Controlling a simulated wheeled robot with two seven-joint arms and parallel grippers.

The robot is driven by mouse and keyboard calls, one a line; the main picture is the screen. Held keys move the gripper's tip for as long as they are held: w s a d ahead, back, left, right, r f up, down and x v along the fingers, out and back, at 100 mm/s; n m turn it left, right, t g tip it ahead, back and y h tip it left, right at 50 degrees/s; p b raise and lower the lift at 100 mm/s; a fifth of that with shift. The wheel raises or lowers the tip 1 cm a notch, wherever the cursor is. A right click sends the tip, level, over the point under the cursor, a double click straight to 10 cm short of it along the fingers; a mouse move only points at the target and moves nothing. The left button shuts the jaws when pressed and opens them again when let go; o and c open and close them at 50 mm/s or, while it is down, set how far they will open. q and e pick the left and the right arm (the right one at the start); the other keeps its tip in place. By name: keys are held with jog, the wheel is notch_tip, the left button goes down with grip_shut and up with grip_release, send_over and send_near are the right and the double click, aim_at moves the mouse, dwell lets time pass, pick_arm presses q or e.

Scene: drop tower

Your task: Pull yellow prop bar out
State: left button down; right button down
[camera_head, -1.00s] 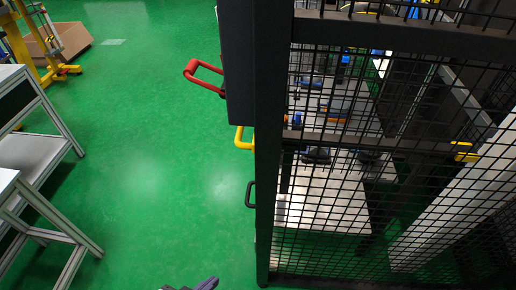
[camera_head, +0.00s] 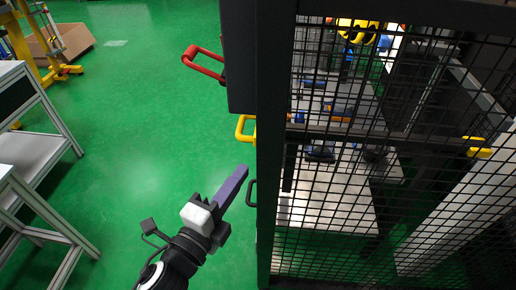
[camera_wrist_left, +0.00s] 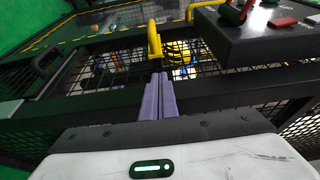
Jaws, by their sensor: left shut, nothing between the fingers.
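A yellow U-shaped handle (camera_head: 244,129) sticks out from the left side of the dark mesh tower; I take it for the grip of the prop bar. It also shows in the left wrist view (camera_wrist_left: 154,40), just beyond my fingertips. The rest of the bar cannot be made out. My left gripper (camera_head: 236,178) has its purple fingers shut and empty. It is below the yellow handle in the head view, close to a black handle (camera_head: 250,193). Its fingers (camera_wrist_left: 158,92) lie side by side in the left wrist view, apart from the yellow handle.
A red handle (camera_head: 203,62) sits above on the dark box (camera_head: 240,50). The tower's mesh wall (camera_head: 330,220) and post (camera_head: 268,150) stand right of my gripper. Another yellow piece (camera_head: 478,148) is at the tower's far right. Green floor is clear to the left, past a grey table (camera_head: 30,150).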

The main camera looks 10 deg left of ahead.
aim_at(237, 135)
pick_arm(q)
jog(key=x, duration=1)
jog(key=shift+p, duration=0.45)
pick_arm(e)
jog(key=shift+s+d+r, duration=0.1)
jog(key=shift+d, duration=0.2)
pick_arm(q)
jog(key=a, duration=0.3)
jog(key=a+p, duration=0.1)
jog(key=a, duration=0.2)
jog(key=shift+s, duration=0.25)
jog(key=shift+a+p, duration=0.3)
jog(key=shift+a, duration=0.25)
pick_arm(e)
jog(key=shift+s+d+r, duration=0.25)
jog(key=shift+d+r, duration=0.05)
